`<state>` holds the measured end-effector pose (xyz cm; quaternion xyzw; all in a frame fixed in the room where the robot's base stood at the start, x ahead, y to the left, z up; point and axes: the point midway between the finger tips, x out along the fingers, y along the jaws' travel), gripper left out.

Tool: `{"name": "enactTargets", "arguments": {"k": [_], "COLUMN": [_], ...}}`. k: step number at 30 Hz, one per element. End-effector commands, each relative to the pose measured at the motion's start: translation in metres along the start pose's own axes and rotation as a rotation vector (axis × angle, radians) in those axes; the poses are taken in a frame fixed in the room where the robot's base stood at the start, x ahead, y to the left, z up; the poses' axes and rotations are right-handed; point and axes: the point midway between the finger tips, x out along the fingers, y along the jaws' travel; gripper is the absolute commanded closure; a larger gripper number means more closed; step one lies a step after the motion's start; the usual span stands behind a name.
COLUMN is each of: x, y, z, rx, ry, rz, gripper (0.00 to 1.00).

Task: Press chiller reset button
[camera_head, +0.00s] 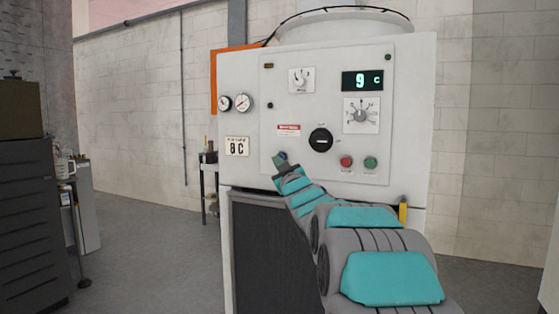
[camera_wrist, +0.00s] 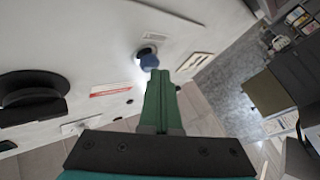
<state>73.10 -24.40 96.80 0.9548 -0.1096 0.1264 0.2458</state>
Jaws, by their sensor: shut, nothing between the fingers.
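The chiller's white control panel (camera_head: 325,110) faces me, with a digital display (camera_head: 362,81) reading 9 C. A blue button (camera_wrist: 148,58) on a dark collar sticks out from the panel in the wrist view. In the head view the button (camera_head: 281,156) is small and partly covered by my gripper (camera_head: 281,165). My gripper also shows in the wrist view (camera_wrist: 159,76), with its green fingers shut and empty. The fingertips are right beside the button's face. I cannot tell whether they touch it.
A black rotary knob (camera_head: 320,140), a red button (camera_head: 346,161) and a green button (camera_head: 370,163) are right of my gripper on the panel. Two gauges (camera_head: 234,102) sit at the left. A grey cabinet (camera_head: 35,220) stands far left. Open floor (camera_head: 150,250) lies between it and the chiller.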

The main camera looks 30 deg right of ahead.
Motion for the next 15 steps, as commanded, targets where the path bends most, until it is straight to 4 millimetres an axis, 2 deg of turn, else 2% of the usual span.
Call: {"name": "enactTargets", "arguments": {"k": [6, 15], "x": [-0.0082, -0.0087], "y": [-0.0060, -0.0062], "z": [-0.0055, -0.0062], "rx": [0.000, 0.000], "ry": [0.002, 0.000], "rz": [0.000, 0.000], "gripper": [1.00, 1.00]}}
